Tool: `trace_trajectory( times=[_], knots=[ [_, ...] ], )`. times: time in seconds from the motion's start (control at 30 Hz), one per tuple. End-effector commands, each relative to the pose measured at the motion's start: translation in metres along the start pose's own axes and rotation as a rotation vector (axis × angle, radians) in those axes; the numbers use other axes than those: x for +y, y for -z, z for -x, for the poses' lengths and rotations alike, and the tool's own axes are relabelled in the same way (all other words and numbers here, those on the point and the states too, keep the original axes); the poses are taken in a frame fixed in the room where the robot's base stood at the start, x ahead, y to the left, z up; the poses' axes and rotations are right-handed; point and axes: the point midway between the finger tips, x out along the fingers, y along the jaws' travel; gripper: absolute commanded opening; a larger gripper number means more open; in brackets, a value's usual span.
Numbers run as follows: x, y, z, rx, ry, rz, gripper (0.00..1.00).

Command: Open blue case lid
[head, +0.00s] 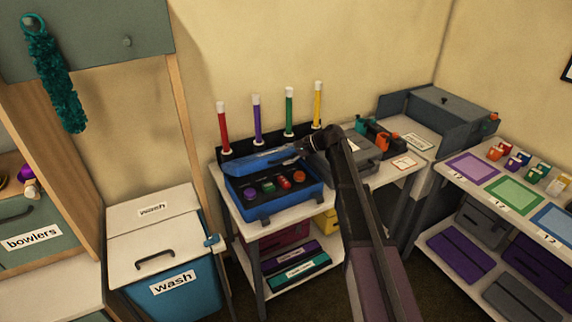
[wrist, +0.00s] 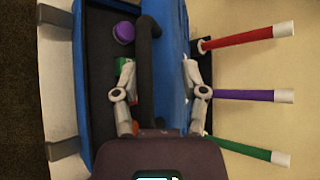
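The blue case (head: 299,203) stands on the white-topped table in the head view. Its blue lid (head: 262,162) is partly raised, tilted over the back of the case, so the dark inside shows with several small coloured items. My gripper (head: 304,147) is at the lid's right end in the head view; its fingers are hard to make out there. In the wrist view my gripper (wrist: 158,66) has its two fingers apart, with a dark bar (wrist: 151,75), apparently the lid's handle, between them. I cannot tell whether either finger touches it. The lid's blue edge (wrist: 174,25) shows beside it.
Red, purple, green and yellow sticks (head: 289,112) with white ends stand behind the case. A grey case (head: 362,157) sits close to its right, behind my arm. A blue wash bin (head: 180,293) stands left of the table. Floor shows in front.

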Motion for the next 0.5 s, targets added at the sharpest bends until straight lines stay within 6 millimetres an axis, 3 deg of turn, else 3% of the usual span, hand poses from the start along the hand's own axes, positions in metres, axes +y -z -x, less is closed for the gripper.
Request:
trace_trajectory(
  times=[0.5],
  knots=[
    [0.0099,-0.0024,-0.0073,-0.006,0.027,0.034,0.54]
  ],
)
